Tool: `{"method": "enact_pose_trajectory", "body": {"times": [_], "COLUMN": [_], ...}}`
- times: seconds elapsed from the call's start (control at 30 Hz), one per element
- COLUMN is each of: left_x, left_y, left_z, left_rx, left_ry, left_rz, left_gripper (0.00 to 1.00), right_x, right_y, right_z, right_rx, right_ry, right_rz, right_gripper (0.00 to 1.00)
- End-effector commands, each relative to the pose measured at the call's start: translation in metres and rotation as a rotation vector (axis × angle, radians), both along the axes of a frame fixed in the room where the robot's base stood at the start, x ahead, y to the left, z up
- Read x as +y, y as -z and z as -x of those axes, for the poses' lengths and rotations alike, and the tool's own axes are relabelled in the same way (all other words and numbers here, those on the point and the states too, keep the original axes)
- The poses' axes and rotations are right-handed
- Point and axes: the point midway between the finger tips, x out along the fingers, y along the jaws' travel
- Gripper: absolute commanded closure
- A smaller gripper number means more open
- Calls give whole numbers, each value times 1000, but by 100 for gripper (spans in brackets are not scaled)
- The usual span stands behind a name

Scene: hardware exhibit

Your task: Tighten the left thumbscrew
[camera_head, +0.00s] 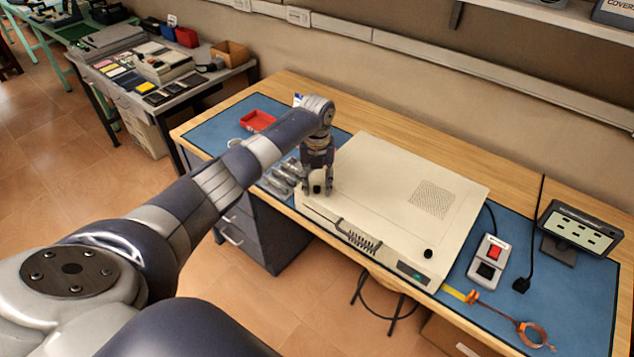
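A cream-coloured flat case (385,195) lies on the blue mat of the workbench. The left thumbscrew (317,189), a small black knob, shows at the case's left front corner, partly hidden by my gripper. My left gripper (318,190) points down over that corner. Its two fingers stand apart, one on each side of the knob, with a small gap seeming to show. I cannot tell whether the fingertips touch the case top. A second black thumbscrew (428,253) sits at the right front corner. My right gripper is out of view.
Metal parts (283,178) lie close left of the case, and a red tray (257,121) is behind them. Right of the case are a switch box (488,261), a black plug (521,285), a small display (581,228) and an orange-and-copper strap (500,313).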

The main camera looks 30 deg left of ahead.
Motion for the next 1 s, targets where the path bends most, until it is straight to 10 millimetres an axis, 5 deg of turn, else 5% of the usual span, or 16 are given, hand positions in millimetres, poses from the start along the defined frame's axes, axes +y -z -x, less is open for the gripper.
{"method": "enact_pose_trajectory", "body": {"times": [0.17, 0.6, 1.0], "left_x": [0, 0, 0], "left_y": [-13, -100, -120], "left_z": [0, -1, 0], "left_rx": [-1, -3, -1], "left_ry": [0, 1, 0], "left_rz": [0, -1, 1], "left_gripper": [63, 63, 63], "right_x": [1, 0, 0], "right_y": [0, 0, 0], "right_z": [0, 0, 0], "right_rx": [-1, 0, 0], "right_ry": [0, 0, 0], "right_rz": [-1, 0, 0], "right_gripper": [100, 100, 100]}}
